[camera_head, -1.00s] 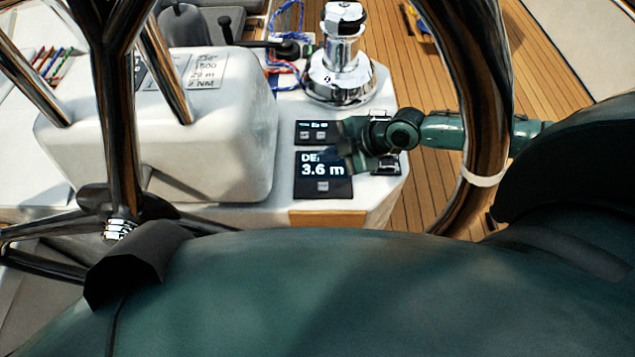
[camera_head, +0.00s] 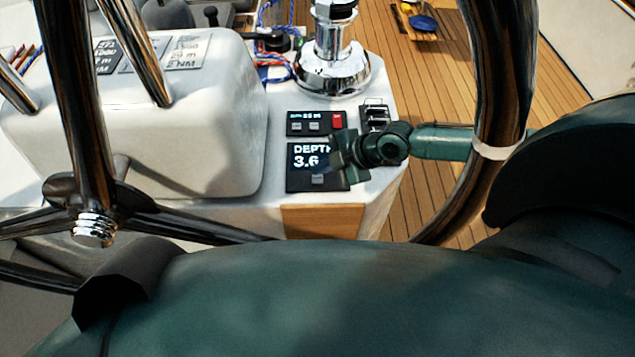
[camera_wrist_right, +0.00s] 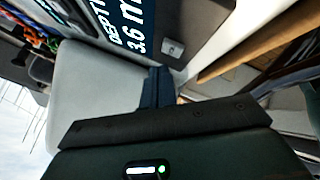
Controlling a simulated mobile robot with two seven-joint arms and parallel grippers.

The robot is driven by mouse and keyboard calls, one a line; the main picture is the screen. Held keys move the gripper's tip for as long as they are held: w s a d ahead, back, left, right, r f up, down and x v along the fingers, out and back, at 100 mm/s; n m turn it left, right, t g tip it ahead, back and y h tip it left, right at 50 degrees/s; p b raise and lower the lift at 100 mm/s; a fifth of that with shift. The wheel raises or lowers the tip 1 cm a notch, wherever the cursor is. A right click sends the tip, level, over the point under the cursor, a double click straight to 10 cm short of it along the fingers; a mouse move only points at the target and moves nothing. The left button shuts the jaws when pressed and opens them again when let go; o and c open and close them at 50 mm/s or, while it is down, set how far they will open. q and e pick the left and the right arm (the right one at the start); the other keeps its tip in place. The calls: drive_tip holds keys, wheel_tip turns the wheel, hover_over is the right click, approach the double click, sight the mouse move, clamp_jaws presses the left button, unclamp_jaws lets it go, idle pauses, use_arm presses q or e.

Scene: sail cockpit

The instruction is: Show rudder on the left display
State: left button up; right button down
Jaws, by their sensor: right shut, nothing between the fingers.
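A dark display (camera_head: 300,182) on the white console reads "DEPTH 3.6" in the head view, with its right part covered by my gripper. In the right wrist view the display (camera_wrist_right: 195,22) reads "DEPTH 3.6 m". A small grey button sits on its lower part (camera_head: 317,180), and this button also shows in the right wrist view (camera_wrist_right: 172,48). My right gripper (camera_head: 328,162) is shut and empty, over the display's right side. In the right wrist view its fingertips (camera_wrist_right: 160,78) are close to the button; contact cannot be told. My left gripper is out of view.
A panel (camera_head: 306,128) with grey buttons and a red one lies just above the display. A switch (camera_head: 375,117) is to its right. A chrome winch (camera_head: 332,70) stands behind. A pod (camera_head: 190,110) carries more displays (camera_head: 187,50). The steering wheel rim (camera_head: 487,60) crosses near my right arm.

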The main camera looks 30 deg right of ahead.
drive_tip(key=shift+f, duration=0.2)
idle(0.7)
idle(0.9)
drive_tip(key=shift+f, duration=0.1)
idle(0.4)
drive_tip(key=shift+f+b, duration=0.3)
drive_tip(key=shift+b, duration=0.3)
